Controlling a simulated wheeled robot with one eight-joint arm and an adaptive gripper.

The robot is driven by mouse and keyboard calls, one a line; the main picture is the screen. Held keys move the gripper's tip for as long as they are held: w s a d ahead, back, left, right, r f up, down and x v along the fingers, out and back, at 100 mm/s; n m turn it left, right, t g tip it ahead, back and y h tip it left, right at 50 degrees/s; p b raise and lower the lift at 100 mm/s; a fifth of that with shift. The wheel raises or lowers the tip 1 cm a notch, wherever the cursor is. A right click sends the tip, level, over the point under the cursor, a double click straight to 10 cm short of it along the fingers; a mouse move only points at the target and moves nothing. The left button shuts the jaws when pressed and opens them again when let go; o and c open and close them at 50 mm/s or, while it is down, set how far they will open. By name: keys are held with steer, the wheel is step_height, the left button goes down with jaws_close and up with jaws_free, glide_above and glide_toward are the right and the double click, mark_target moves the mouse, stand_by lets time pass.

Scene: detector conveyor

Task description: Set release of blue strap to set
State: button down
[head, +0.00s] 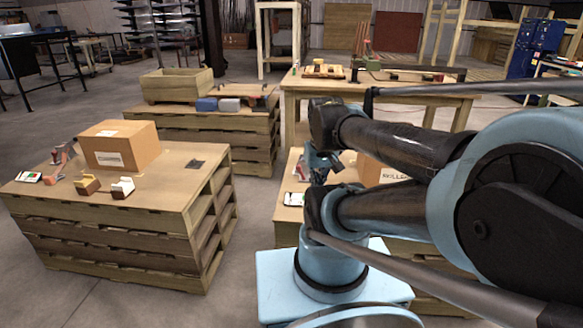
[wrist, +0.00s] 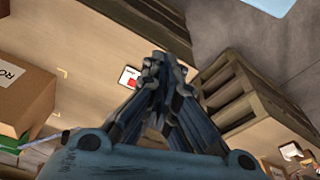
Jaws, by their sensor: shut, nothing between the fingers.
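I cannot make out a blue strap or its release for certain in either view. A small blue block (head: 207,104) lies on the far pallet stand, but I cannot tell what it is. My gripper (wrist: 160,65) is shut and empty, its fingertips together in the wrist view. It points down over a brown pallet top, with a small white and red card (wrist: 130,77) just left of the fingertips. In the head view my gripper (head: 320,170) is partly hidden by my own arm.
A lettered cardboard box (wrist: 20,95) stands at left in the wrist view, with a green item (wrist: 8,145) below it. In the head view, the left pallet stand (head: 185,180) bears a box (head: 120,148) and small parts. Bare floor lies between the stands.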

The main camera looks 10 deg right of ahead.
mark_target(301, 172)
steer(key=w+a+r+n+g, duration=0.1)
steer(key=w+r+n, duration=0.25)
steer(key=w, duration=0.65)
steer(key=w+a+r+n, duration=0.15)
steer(key=w+n, duration=0.25)
steer(key=w, duration=0.5)
steer(key=w+a+f+n, duration=0.1)
steer(key=w+f+n, duration=0.1)
steer(key=w, duration=0.4)
steer(key=w+a+f+n+g, duration=0.1)
steer(key=w+a+f+n, duration=0.1)
steer(key=w+f, duration=0.3)
steer(key=w+a+f+n+h, duration=0.1)
steer(key=w+a+f+n, duration=0.1)
steer(key=w, duration=0.6)
steer(key=shift+f+n+g, duration=0.3)
steer(key=shift+f+n, duration=0.05)
steer(key=shift+f, duration=0.35)
steer(key=shift+w+a, duration=0.1)
